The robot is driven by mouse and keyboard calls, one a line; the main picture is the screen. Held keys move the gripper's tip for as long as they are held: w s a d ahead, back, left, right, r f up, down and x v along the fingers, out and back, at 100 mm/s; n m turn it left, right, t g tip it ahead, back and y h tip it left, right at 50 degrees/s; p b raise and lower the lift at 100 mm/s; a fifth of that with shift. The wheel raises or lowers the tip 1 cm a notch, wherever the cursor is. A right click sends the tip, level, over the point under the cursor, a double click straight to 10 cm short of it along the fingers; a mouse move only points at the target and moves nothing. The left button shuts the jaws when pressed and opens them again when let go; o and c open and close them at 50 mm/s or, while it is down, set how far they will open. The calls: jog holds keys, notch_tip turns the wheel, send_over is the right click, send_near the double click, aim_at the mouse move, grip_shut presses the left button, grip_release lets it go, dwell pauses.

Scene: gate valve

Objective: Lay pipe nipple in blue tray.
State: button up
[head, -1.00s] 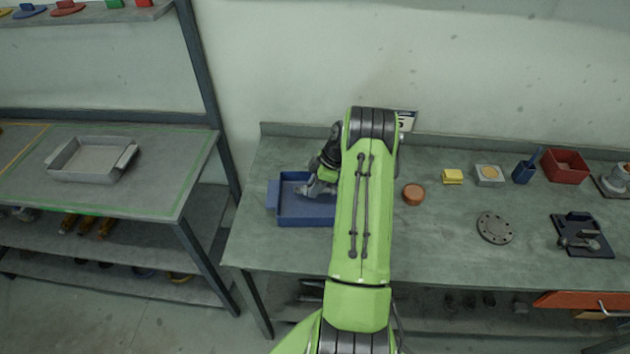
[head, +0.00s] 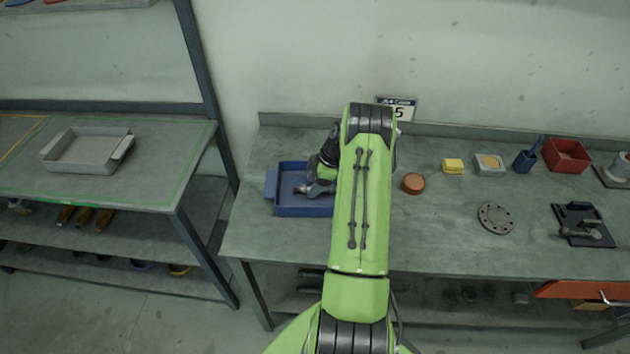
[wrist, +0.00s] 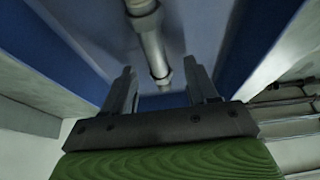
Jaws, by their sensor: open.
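The blue tray (head: 306,211) stands on the left part of the workbench. My gripper (head: 302,189) reaches down into it, partly behind my green arm. In the wrist view the two fingers of my gripper (wrist: 162,88) are apart, with a gap on both sides of the grey pipe nipple (wrist: 154,48). The pipe nipple appears to lie on the tray floor, between and beyond the fingertips. Blue tray walls (wrist: 262,40) rise on both sides of it. In the head view I cannot make out the nipple clearly.
A copper-coloured round piece (head: 413,183) sits right of my arm. A yellow block (head: 452,166), a flange disc (head: 495,218), a red bin (head: 566,155) and a dark fixture (head: 583,226) stand farther right. A grey tray (head: 88,150) is on the left table.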

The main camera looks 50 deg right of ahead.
jog(key=v, duration=1.5)
jog(key=shift+r, duration=0.4)
jog(key=shift+d, duration=0.1)
